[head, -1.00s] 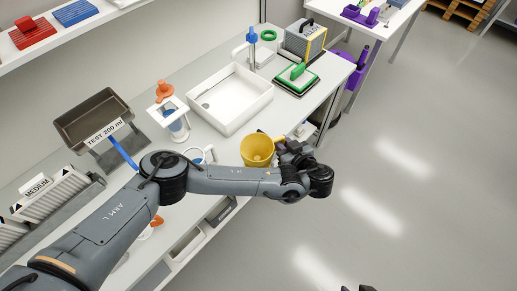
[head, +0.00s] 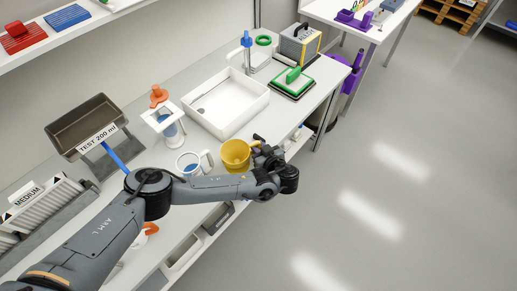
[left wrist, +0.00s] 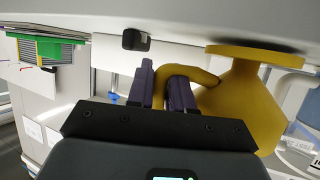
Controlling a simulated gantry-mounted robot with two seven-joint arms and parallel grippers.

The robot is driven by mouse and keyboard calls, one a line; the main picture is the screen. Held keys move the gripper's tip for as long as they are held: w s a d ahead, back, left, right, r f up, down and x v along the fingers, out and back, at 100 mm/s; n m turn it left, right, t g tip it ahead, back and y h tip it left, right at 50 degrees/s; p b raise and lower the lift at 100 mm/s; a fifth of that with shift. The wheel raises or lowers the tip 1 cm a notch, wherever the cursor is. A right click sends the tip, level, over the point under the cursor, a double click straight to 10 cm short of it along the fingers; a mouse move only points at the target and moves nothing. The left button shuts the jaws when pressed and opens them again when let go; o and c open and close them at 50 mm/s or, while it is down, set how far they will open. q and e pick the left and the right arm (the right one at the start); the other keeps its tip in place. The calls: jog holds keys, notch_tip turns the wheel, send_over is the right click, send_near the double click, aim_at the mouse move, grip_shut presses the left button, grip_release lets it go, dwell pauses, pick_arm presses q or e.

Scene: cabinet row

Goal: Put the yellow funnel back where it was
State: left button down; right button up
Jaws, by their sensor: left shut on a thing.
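The yellow funnel (head: 236,155) is at the front edge of the bench in the head view, with its wide mouth facing up. My left gripper (head: 258,149) is at its right side. In the left wrist view, the gripper's dark fingers (left wrist: 164,88) are shut on the funnel's curved handle. The funnel's body (left wrist: 245,105) shows right of the fingers, with its rim along the top. Whether the funnel touches the bench is hard to tell. My right gripper is out of view.
A white jug (head: 189,163) with blue contents stands just left of the funnel. A white tray (head: 226,126) is behind it. A white stand with an orange top (head: 159,97) and a "TEST 200 ml" pan (head: 80,121) are further left.

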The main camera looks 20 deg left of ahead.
pick_arm(q)
jog(key=shift+f, duration=0.25)
jog(key=c, duration=1)
grip_release()
jog(key=shift+r, duration=0.1)
